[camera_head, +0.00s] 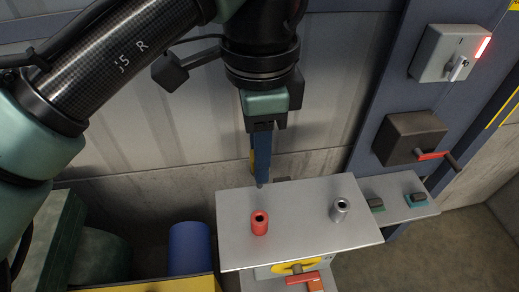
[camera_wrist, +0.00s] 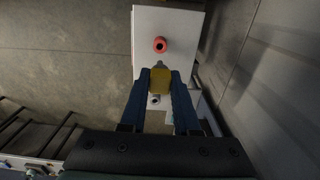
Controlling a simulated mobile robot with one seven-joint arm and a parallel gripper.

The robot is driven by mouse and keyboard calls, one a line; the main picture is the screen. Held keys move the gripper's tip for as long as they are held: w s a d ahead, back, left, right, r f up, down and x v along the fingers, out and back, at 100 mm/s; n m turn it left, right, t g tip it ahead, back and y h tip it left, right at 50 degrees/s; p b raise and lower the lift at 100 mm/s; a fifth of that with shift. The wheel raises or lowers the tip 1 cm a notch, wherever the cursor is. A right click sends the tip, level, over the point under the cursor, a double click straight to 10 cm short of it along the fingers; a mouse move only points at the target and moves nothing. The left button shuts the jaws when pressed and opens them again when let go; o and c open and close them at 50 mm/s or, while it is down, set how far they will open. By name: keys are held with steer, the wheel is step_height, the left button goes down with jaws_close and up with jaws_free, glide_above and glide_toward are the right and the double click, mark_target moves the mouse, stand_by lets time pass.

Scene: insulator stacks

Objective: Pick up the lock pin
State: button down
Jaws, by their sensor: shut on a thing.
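The lock pin (camera_wrist: 160,82), with a yellow body and a grey tip, is between the two blue fingers of my gripper (camera_wrist: 160,74) in the wrist view. My gripper is shut on it. In the head view my gripper (camera_head: 261,180) points down at the back edge of a grey metal plate (camera_head: 300,247). A blue finger covers most of the pin there; a sliver of yellow shows beside it. I cannot tell how far the tip is above the plate.
A red hollow cylinder (camera_head: 259,223) and a grey hollow cylinder (camera_head: 340,210) stand on the plate. A red-handled yellow switch (camera_head: 298,267) is below its front edge. A dark box with a red lever (camera_head: 412,140) is on the right panel. A blue cylinder (camera_head: 189,247) stands left.

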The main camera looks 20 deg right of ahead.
steer(key=shift+r+p, duration=1.15)
steer(key=shift+r, duration=0.1)
